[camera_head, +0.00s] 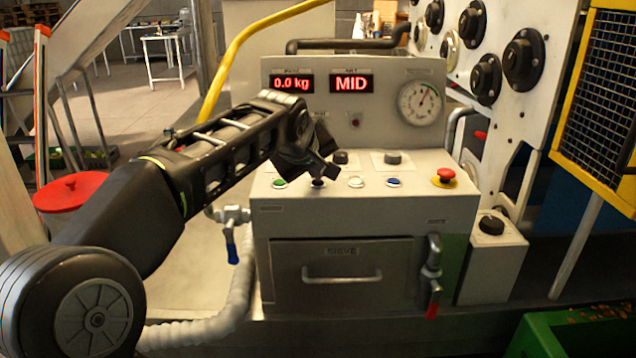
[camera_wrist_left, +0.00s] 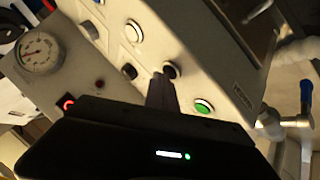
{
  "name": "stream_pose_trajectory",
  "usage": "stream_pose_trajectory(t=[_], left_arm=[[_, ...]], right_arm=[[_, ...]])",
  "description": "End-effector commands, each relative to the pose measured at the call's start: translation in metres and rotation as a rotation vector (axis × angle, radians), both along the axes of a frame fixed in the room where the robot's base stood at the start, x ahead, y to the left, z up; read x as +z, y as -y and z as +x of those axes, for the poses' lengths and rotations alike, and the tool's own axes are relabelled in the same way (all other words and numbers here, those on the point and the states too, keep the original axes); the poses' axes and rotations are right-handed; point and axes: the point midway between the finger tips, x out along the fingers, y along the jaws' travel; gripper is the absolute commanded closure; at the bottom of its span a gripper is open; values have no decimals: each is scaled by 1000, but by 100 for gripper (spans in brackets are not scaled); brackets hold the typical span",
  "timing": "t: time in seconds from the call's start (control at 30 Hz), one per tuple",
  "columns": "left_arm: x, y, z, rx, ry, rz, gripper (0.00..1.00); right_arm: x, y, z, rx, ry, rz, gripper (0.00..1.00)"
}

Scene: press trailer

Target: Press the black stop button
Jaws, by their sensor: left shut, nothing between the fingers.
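The black stop button (camera_head: 318,183) sits in the front row of the grey console, between a green button (camera_head: 279,183) and a white button (camera_head: 356,182). It also shows in the left wrist view (camera_wrist_left: 171,69), with the green button (camera_wrist_left: 203,106) beside it. My left gripper (camera_head: 326,172) is shut and empty, pointing down at the console. In the left wrist view its fingertips (camera_wrist_left: 160,80) are right beside the black button and partly overlap it. I cannot tell whether they touch it. My right gripper is in neither view.
A blue button (camera_head: 393,182) and a red mushroom button (camera_head: 445,176) lie to the right. Two dark knobs (camera_head: 392,158) stand behind the row. The console's back panel carries displays reading 0.0 kg and MID (camera_head: 351,83) and a dial (camera_head: 420,103). A yellow-framed grille (camera_head: 600,100) stands at right.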

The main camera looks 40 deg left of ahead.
Motion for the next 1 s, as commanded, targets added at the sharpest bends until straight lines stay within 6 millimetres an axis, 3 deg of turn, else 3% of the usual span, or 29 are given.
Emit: stream_pose_trajectory(t=[0.47, 1.0], left_arm=[[-3, 0, 0, -1, -2, -1, 100], [13, 0, 0, 0, -1, 0, 100]], right_arm=[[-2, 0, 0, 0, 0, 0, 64], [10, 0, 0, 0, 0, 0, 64]])
